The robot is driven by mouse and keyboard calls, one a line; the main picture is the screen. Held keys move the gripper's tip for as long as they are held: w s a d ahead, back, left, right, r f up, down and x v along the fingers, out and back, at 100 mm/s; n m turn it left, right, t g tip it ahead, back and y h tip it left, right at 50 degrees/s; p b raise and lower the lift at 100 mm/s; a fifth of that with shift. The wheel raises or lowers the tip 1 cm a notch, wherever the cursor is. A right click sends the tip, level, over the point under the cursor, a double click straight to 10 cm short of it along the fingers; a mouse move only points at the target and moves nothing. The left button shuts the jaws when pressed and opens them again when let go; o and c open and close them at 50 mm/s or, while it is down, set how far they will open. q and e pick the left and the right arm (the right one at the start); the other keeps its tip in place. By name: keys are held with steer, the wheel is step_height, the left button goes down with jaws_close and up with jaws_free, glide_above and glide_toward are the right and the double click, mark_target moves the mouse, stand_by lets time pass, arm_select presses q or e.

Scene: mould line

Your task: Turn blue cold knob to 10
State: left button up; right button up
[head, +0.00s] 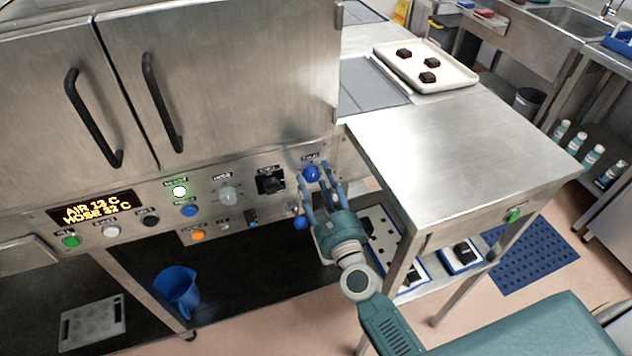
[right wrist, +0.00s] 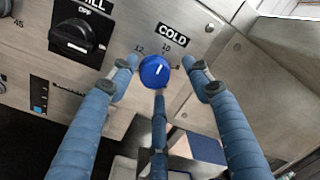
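The blue cold knob (head: 311,173) is on the steel front panel, at its right end. In the right wrist view the knob (right wrist: 155,71) sits under the COLD label (right wrist: 173,35), with numbers 12 and 10 around it. Its white pointer mark leans slightly right of straight up, near the 10. My right gripper (head: 319,180) is at the knob. In the right wrist view its fingers (right wrist: 160,68) stand apart to the left, right and below the knob, with gaps at the sides. Whether the lower finger touches is unclear. My left gripper is not in view.
A black knob (right wrist: 76,38) marked OFF is left of the blue one. The lit display (head: 91,207) reads AIR 12 C, HOSE 32 C. A steel table (head: 450,150) stands close right, with a tray (head: 455,72) of dark blocks behind. A blue jug (head: 177,288) is below.

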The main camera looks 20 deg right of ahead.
steer(key=shift+a+f, duration=0.1)
steer(key=shift+s+a+f, duration=0.1)
steer(key=shift+s, duration=0.4)
steer(key=s, duration=1.1)
steer(key=shift+f, duration=0.15)
steer(key=shift+f, duration=0.1)
steer(key=s+f+n+g+y, duration=0.1)
steer(key=s+f+n+g, duration=0.3)
steer(key=f, duration=0.7)
steer(key=s+a+f+n+g, duration=0.1)
steer(key=s+f+n, duration=0.1)
steer(key=f+n, duration=0.65)
steer(key=s+f+n+g+y, duration=0.1)
steer(key=s+f+n+g, duration=0.2)
steer(key=f, duration=1.1)
steer(key=s+d+f+n+g, duration=0.2)
steer(key=s+f, duration=0.4)
steer(key=s, duration=0.4)
steer(key=s+d+f+n+g+h, duration=0.1)
steer(key=s+f+n+g, duration=0.3)
steer(key=s, duration=0.5)
steer(key=s+d+f+n+g+h, duration=0.1)
steer(key=s+d+f+n+g, duration=0.2)
steer(key=s+f+n, duration=0.3)
steer(key=s+d+f, duration=0.1)
steer(key=s+f, duration=0.3)
steer(key=shift+s+f+g, duration=0.2)
steer(key=shift+s+g, duration=0.1)
steer(key=shift+s, duration=0.05)
